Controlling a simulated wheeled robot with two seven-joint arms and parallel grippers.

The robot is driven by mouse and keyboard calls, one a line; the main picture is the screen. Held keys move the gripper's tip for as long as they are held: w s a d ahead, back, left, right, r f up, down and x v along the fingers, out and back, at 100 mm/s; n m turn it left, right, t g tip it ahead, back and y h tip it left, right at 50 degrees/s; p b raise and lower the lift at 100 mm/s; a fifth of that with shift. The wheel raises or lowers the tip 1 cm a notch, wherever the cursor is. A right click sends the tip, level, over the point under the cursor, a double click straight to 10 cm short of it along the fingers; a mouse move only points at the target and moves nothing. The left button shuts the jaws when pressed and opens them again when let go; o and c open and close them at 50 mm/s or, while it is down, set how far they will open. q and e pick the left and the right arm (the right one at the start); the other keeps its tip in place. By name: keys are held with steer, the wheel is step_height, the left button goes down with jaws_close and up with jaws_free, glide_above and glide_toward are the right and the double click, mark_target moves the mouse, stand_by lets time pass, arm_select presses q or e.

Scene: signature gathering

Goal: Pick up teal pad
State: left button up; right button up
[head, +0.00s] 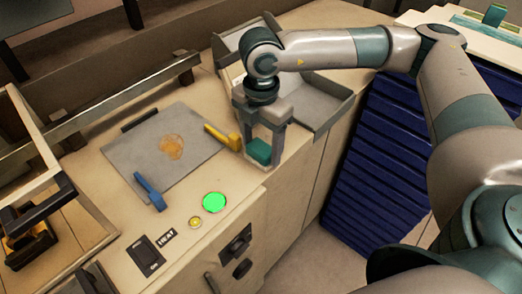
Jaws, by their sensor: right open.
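The teal pad (259,151) is a small block at the counter's right edge, near the front corner of a grey tray. My right gripper (262,157) points down over it, with one finger on either side. The gripper is open, and I cannot tell whether either finger touches the pad. The fingers hide part of the pad. My left gripper is not in view.
A grey plate (188,136) with a brown stain lies left of the gripper. A yellow handle (224,137) and a blue handle (150,191) are at its edges. The grey tray (318,100) stands behind. A green button (214,202) is in front.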

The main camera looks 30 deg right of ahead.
mark_target(264, 146)
stand_by(0.3)
steer(key=c, duration=0.8)
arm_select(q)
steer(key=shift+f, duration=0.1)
arm_select(e)
steer(key=shift+r, duration=0.1)
